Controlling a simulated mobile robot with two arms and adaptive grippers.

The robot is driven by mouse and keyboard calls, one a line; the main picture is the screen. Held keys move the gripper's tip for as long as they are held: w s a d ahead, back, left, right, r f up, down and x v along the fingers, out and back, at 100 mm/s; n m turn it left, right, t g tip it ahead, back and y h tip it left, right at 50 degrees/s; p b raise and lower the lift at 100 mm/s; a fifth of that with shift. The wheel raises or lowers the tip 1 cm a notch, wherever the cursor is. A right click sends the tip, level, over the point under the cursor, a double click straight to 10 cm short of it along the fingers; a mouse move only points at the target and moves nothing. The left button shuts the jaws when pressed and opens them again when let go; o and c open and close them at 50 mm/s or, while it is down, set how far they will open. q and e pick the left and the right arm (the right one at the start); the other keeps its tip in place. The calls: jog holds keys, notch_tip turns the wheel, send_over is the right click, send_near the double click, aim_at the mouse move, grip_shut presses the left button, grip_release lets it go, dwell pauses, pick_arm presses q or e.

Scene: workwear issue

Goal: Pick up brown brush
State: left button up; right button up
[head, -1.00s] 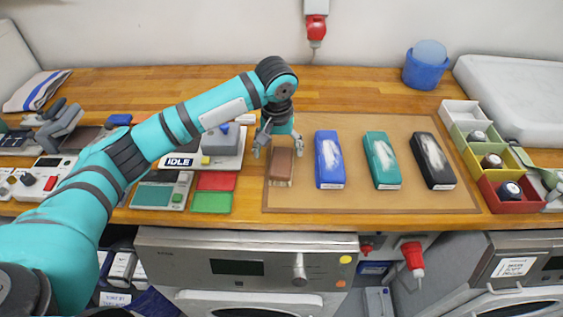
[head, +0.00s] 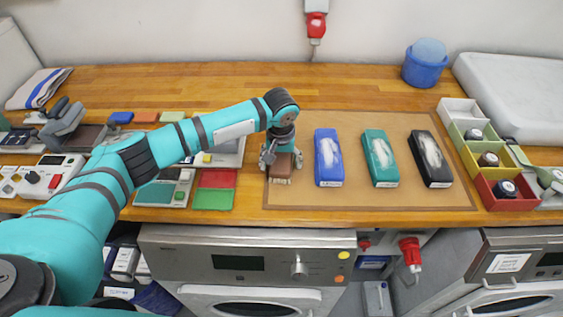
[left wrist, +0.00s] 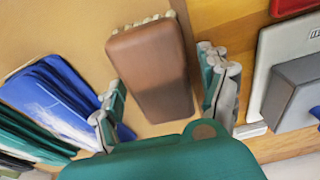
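The brown brush (head: 282,174) lies on the tan mat (head: 330,200) at its left end, partly hidden under my left gripper (head: 282,155). In the left wrist view the brush (left wrist: 150,65) shows its smooth brown back, with pale bristles at the far end. The fingers of my left gripper (left wrist: 163,95) stand open on either side of it, with visible gaps, so the brush is not gripped. My right gripper is in neither view.
Blue (head: 327,160), green (head: 379,160) and black (head: 430,160) items lie in a row to the right on the mat. Coloured bins (head: 500,190) stand beyond. Red (head: 216,178) and green (head: 213,199) pads and a grey device lie to the left.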

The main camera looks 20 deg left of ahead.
aim_at(282, 157)
pick_arm(q)
jog(key=c, duration=1.1)
jog(key=shift+o, duration=0.2)
jog(key=shift+r, duration=0.1)
jog(key=shift+r, duration=0.45)
notch_tip(282, 157, up, 2)
jog(key=shift+r+b, duration=0.1)
jog(key=shift+b, duration=0.55)
jog(key=s+d, duration=0.2)
jog(key=s, duration=0.2)
jog(key=s+d+r+b, duration=0.1)
jog(key=s+d, duration=0.2)
jog(key=s, duration=0.2)
jog(key=s+d+b, duration=0.1)
jog(key=s+d, duration=0.2)
jog(key=s, duration=0.2)
jog(key=shift+r, duration=0.4)
jog(key=shift+w, duration=0.1)
